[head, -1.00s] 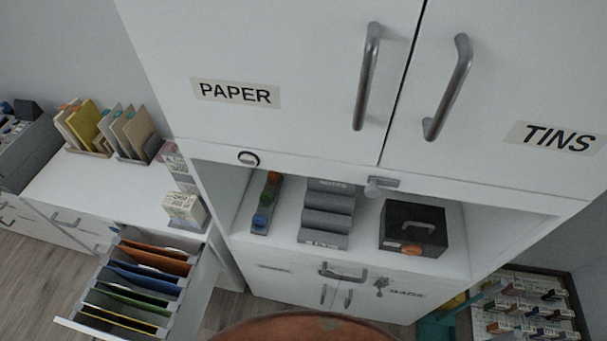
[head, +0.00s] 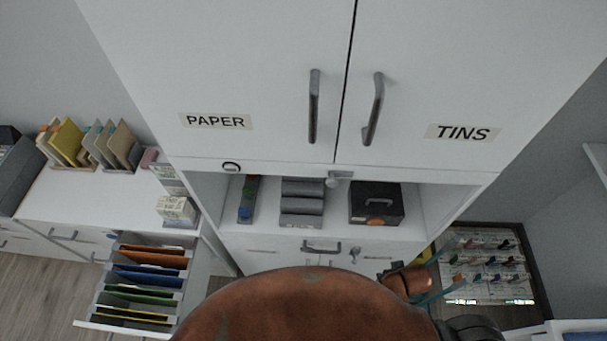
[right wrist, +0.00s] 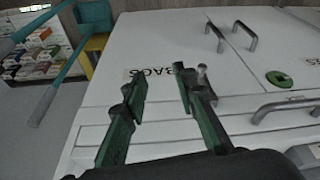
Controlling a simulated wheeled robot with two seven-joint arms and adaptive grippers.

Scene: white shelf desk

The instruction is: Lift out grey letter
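I cannot pick out a grey letter for certain in any view. An open drawer (head: 84,323) at the lower left of the head view holds orange, blue, green and yellow dividers with pale sheets between them. A grey tiered holder (head: 302,204) stands on the cabinet's open shelf. My right gripper (right wrist: 158,80) is open in the right wrist view, its green-lined fingers apart with nothing between them. My left gripper is not in view.
The white cabinet doors labelled PAPER (head: 215,121) and TINS (head: 462,132) are shut above the shelf. A black box (head: 376,204) sits on the shelf's right. Upright folders (head: 66,143) stand on the left counter. A rack of small items (head: 487,265) is at the right.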

